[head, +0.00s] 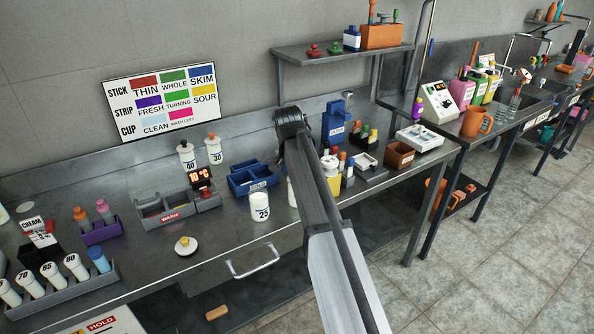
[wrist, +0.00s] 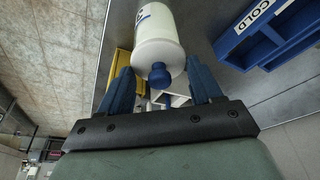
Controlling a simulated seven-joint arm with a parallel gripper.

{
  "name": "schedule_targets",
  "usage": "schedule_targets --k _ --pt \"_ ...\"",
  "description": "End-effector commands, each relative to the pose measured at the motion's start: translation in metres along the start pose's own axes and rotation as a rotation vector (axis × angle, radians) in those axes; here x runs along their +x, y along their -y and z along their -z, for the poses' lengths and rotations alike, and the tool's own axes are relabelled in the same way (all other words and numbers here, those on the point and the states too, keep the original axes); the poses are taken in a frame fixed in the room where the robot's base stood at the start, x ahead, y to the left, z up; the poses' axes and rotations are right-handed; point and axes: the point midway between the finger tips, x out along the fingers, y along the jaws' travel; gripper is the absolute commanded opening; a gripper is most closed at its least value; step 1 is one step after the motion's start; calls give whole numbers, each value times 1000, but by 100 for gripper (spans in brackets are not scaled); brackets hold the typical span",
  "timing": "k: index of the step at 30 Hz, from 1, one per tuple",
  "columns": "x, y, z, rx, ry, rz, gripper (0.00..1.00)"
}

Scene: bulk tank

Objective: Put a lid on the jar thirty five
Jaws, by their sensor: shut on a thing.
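In the wrist view, a white jar (wrist: 158,25) with blue marking stands beyond my fingers. A white lid (wrist: 152,54) with a blue knob (wrist: 159,76) is at its near end, in line with it. My gripper (wrist: 159,78) has its two blue fingers on either side of the lid, shut on it. I cannot tell whether the lid is fully seated. In the head view, a white jar (head: 292,192) is mostly hidden behind my arm, its number unreadable. A lid with a yellow knob (head: 186,244) lies on the bench.
Jar 25 (head: 260,208) stands left of my arm, near the blue COLD tray (head: 252,179). Jars 40 (head: 188,158) and 30 (head: 214,153) stand at the back. Red (head: 313,50) and green (head: 334,48) lids lie on the shelf. The front left bench is partly clear.

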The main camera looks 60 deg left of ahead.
Motion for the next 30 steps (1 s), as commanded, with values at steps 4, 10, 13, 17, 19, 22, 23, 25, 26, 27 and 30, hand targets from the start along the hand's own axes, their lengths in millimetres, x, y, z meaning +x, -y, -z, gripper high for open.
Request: schedule_targets --k 4,10,13,17,19,22,23,25,26,27,30 --pt "0 0 0 0 0 0 74" --pt "0 0 0 0 0 0 93" --pt "0 0 0 0 0 0 94" --pt "0 0 0 0 0 0 94" --pt "-2 0 0 0 0 0 94" --pt "-9 0 0 0 -1 1 94" --pt "-12 0 0 0 -1 1 94" --pt "-21 0 0 0 -1 1 94" --pt "-26 0 0 0 -1 1 94" --pt "-33 0 0 0 -2 1 94" --pt "-53 0 1 0 -2 1 94"
